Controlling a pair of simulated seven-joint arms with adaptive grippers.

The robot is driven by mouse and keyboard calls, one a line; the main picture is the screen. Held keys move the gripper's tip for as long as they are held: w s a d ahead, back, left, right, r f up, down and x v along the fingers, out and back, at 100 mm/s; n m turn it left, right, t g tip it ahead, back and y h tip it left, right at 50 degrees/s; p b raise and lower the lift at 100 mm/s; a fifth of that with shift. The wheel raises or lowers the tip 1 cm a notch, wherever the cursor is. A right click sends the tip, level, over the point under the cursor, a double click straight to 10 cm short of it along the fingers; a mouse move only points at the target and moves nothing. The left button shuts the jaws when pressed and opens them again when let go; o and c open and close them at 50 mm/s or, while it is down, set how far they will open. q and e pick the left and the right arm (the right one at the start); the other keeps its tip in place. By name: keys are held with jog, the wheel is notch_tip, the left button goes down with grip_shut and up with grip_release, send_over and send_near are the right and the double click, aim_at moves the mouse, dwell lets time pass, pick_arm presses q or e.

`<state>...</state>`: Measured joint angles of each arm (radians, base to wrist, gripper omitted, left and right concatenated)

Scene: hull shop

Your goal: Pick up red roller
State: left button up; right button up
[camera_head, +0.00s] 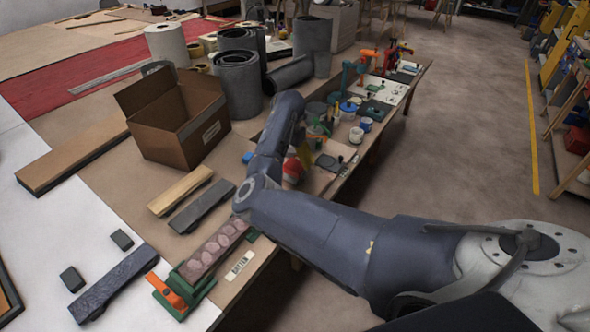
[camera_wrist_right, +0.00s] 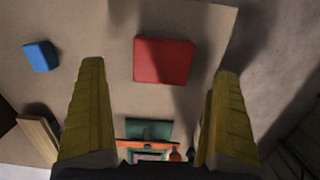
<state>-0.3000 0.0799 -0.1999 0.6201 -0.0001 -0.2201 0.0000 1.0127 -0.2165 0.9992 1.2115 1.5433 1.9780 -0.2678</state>
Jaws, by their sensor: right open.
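The red roller (camera_wrist_right: 163,60) shows in the right wrist view as a red block-like shape on the brown work surface, ahead of my fingertips. In the head view a red piece (camera_head: 292,172) lies under my right gripper, partly hidden by the arm. My right gripper (camera_head: 303,154) points down over the bench near its edge. In the right wrist view its two yellow fingers (camera_wrist_right: 160,75) are wide apart, with nothing between them. The roller lies beyond the tips, roughly centred across the gap. My left gripper is not in view.
A blue block (camera_wrist_right: 40,56) lies left of the roller in the wrist view. An open cardboard box (camera_head: 180,130) stands left of my arm. Several cups and tools crowd the bench behind the gripper. An orange-green tool (camera_head: 180,292) sits at the near edge.

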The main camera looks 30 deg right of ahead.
aim_at(295, 165)
jog(key=shift+d+f, duration=0.15)
jog(key=shift+f, duration=0.9)
jog(key=shift+d+f, duration=0.15)
jog(key=shift+f, duration=1.75)
jog(key=shift+w+d+r, duration=0.1)
jog(key=c, duration=1.7)
